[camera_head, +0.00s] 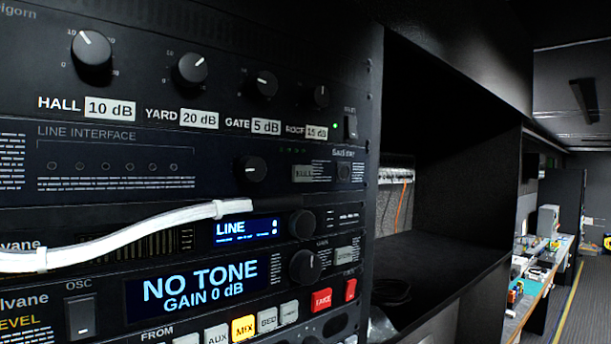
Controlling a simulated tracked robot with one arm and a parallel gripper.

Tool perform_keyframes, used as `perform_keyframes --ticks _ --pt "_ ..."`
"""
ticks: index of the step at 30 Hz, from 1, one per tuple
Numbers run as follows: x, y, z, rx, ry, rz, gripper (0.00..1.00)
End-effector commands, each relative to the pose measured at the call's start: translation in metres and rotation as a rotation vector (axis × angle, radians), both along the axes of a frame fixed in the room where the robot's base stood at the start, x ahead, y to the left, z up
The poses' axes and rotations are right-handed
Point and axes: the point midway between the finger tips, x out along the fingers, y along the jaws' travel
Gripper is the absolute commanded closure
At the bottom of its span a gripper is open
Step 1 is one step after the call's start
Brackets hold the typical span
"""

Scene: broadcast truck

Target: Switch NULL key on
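A small grey-green key (303,173) sits on the Line Interface panel (115,160) of the rack, right of a black knob (251,170). Its lettering is small and dim but seems to read NULL. It looks unlit; I cannot tell its switch state for sure. My gripper does not show in this view.
A white cable (130,236) crosses in front of the rack below the panel. A NO TONE display (195,285), knobs and coloured buttons lie lower. Right of the rack are an open dark bay (450,150) and a workbench (535,285).

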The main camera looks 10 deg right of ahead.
Motion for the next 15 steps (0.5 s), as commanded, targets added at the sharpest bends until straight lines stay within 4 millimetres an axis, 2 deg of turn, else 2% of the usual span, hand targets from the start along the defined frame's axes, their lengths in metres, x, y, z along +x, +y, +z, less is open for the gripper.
perform_keyframes --ticks 1,3,4,15 --pt "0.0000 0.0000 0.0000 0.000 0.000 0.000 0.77" --pt "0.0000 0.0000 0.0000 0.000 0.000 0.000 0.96" --pt "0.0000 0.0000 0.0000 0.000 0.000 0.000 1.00" --pt "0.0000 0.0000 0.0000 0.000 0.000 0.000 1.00"
